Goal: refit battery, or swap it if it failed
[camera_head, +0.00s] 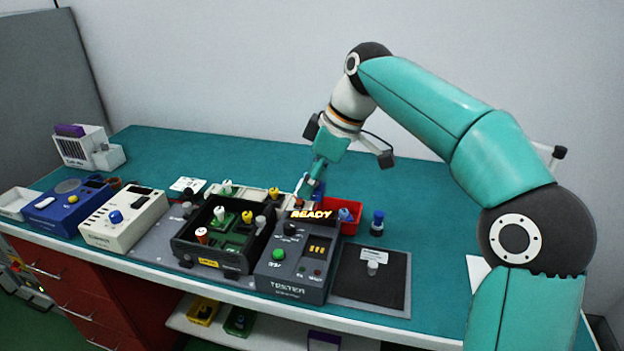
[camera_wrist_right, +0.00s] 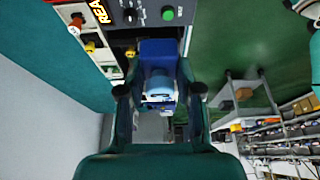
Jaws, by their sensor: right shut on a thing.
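My right gripper (camera_head: 308,186) reaches down behind the grey tester (camera_head: 300,258), whose display reads READY. In the right wrist view its fingers (camera_wrist_right: 160,66) are closed around a blue block with a pale blue rounded part, which I take for the battery (camera_wrist_right: 158,50). In the head view only a bit of blue (camera_head: 319,188) shows beside the fingers, and the tester's display partly hides them. I cannot tell whether the battery touches the tester. My left gripper is not in view.
A black tray (camera_head: 215,262) with coloured plugs stands left of the tester. A red bin (camera_head: 352,225) with blue items is behind it, near a dark blue-topped bottle (camera_head: 377,222). A dark mat (camera_head: 385,290) lies right. White (camera_head: 125,220) and blue (camera_head: 72,210) devices stand left.

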